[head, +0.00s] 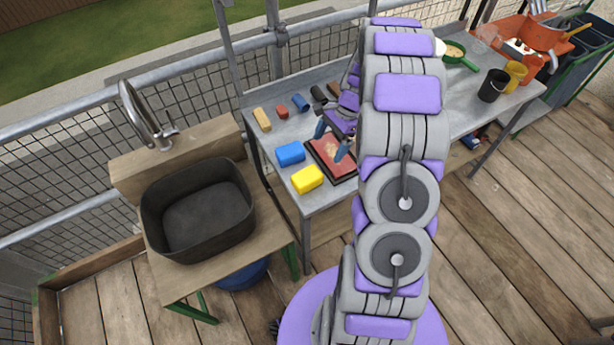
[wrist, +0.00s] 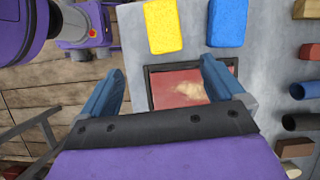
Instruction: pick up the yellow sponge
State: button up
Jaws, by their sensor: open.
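The yellow sponge (head: 307,179) lies flat near the front left corner of the grey metal table, in front of the blue sponge (head: 290,153). In the wrist view the yellow sponge (wrist: 163,26) is at the top, beyond my fingertips, with the blue sponge (wrist: 227,22) to its right. My gripper (head: 334,140) is open and empty above a red tray with a dark rim (head: 326,159). In the wrist view my gripper's two blue fingers (wrist: 160,72) are spread wide, apart from both sponges. The red tray (wrist: 180,85) shows between them.
A tan block (head: 262,119), a red block (head: 282,112) and a blue cylinder (head: 300,103) lie at the table's back left. A dark basin (head: 198,211) stands on a wooden stand left of the table. Cups (head: 493,85) and an orange pot (head: 540,32) are at the right.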

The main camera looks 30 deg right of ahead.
aim_at(307, 175)
jog(key=a+f, duration=0.2)
jog(key=a+f+b, duration=0.1)
jog(key=a+f, duration=0.1)
jog(key=f, duration=0.1)
jog(key=a+f+b, duration=0.1)
jog(key=a+f, duration=0.2)
jog(key=shift+s+f, duration=0.15)
jog(key=shift+d+f, duration=0.35)
jog(key=shift+d, duration=0.2)
jog(key=shift+d+f, duration=0.3)
jog(key=shift+d, duration=0.2)
jog(key=a+f, duration=0.1)
jog(key=a+f+b, duration=0.2)
jog(key=f, duration=0.1)
jog(key=shift+w, duration=0.3)
jog(key=shift+a, duration=0.35)
jog(key=shift+d+f, duration=0.1)
jog(key=shift+d, duration=0.5)
jog(key=shift+c, duration=0.5)
jog(key=shift+d, duration=0.45)
jog(key=c, duration=0.3)
jog(key=shift+c, duration=0.8)
jog(key=shift+a, duration=0.8)
jog(key=c, duration=0.5)
